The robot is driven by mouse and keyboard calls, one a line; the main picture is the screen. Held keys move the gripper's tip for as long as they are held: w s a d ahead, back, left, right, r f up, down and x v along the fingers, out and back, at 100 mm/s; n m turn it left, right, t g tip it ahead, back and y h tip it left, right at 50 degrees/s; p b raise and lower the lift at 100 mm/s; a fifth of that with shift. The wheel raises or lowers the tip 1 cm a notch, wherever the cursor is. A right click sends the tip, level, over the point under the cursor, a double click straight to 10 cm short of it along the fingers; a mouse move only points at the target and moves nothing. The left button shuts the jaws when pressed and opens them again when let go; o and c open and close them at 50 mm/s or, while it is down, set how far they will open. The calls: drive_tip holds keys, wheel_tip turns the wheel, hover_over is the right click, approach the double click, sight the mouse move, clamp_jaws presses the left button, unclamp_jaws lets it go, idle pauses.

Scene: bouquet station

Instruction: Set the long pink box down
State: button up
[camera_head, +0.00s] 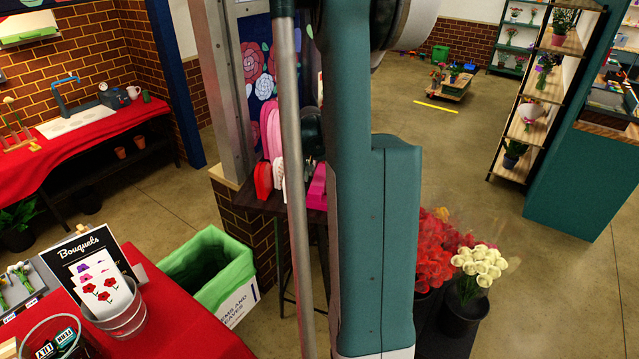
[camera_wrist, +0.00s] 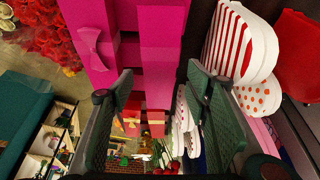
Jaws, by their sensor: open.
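The long pink box (camera_wrist: 160,28) is bright magenta with a bow on one face. It fills the upper middle of the wrist view, just beyond and partly between my fingers. In the head view a part of it (camera_head: 317,188) shows on the dark table, with the rest hidden behind my arm. My gripper (camera_wrist: 160,84) is open, one finger on each side of the box's near part. I cannot tell whether either finger touches it. In the head view my gripper is mostly hidden by my arm.
Striped and dotted heart-shaped boxes (camera_wrist: 240,45) stand close to the right finger in the wrist view, with a red box (camera_wrist: 299,50) beyond. The dark table (camera_head: 262,203) adjoins a metal post. Red flowers (camera_head: 432,250) and white flowers (camera_head: 480,262) stand to the right.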

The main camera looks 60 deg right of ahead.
sight(319, 179)
drive_tip(key=shift+x, duration=1.4)
drive_tip(key=shift+c, duration=0.5)
drive_tip(key=c, duration=1)
drive_tip(key=shift+r, duration=0.2)
drive_tip(key=shift+r, duration=4.8)
